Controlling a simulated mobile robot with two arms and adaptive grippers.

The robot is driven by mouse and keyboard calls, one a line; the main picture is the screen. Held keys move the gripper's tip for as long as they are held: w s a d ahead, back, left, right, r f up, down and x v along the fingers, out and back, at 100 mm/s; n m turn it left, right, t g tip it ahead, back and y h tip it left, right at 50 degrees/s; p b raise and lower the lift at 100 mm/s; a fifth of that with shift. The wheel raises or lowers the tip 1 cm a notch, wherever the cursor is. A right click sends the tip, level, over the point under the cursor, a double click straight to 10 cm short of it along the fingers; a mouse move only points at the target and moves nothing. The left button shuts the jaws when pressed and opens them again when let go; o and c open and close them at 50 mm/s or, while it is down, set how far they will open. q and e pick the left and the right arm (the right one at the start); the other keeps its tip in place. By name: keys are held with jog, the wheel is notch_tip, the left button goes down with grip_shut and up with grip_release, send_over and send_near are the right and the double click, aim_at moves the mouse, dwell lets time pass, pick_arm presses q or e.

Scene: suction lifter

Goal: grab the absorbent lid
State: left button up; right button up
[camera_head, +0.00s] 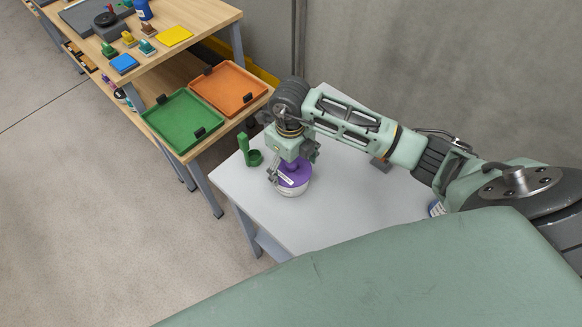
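A purple lid (296,178) sits on a round white container (291,191) on the light grey table. The lid bears a small white label and has a raised purple part in its middle. My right gripper (291,172) is directly above the lid, pointing down, with its fingers around the raised part. The fingers partly hide that part, and I cannot tell whether they touch it. My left gripper is not in view.
A green holder (253,156) stands on the grey table (262,212) just left of the gripper. A wooden bench at upper left holds a green tray (181,119) and an orange tray (229,87). A grey wall stands behind. The table's front part is clear.

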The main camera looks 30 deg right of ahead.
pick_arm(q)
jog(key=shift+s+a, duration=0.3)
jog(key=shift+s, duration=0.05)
pick_arm(e)
jog(key=shift+c, duration=1.2)
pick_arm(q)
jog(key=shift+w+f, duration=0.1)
pick_arm(e)
jog(key=shift+r, duration=0.15)
